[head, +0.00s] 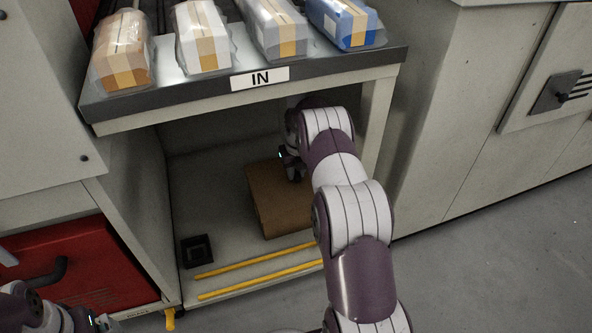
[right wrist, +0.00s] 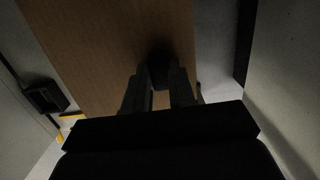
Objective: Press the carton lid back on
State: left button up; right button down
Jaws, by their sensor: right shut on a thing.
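The brown carton (head: 275,203) stands on the lower shelf under the IN counter, and its flat brown top fills much of the right wrist view (right wrist: 100,45). A dark round knob (right wrist: 160,66) sits on that brown surface. My right gripper (head: 291,172) reaches in over the carton's far right part. In the right wrist view its two fingers are shut on the knob. I cannot make out a seam between lid and carton, so whether the lid sits flush is unclear. My left gripper (head: 101,322) shows only partly at the bottom left, away from the carton; its jaws are unclear.
Several wrapped packages (head: 202,40) lie on the counter (head: 180,93) above. A small black block (head: 197,250) lies left of the carton. Two yellow strips (head: 255,261) run along the shelf's front. A red drawer (head: 85,265) stands at left.

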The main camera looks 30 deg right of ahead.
jog(key=shift+f, duration=0.45)
dwell(0.3)
jog(key=shift+c, duration=2.4)
grip_release()
notch_tip(320, 180, up, 7)
jog(key=p, duration=0.6)
jog(key=shift+r+p, duration=0.1)
jog(key=shift+p, duration=0.2)
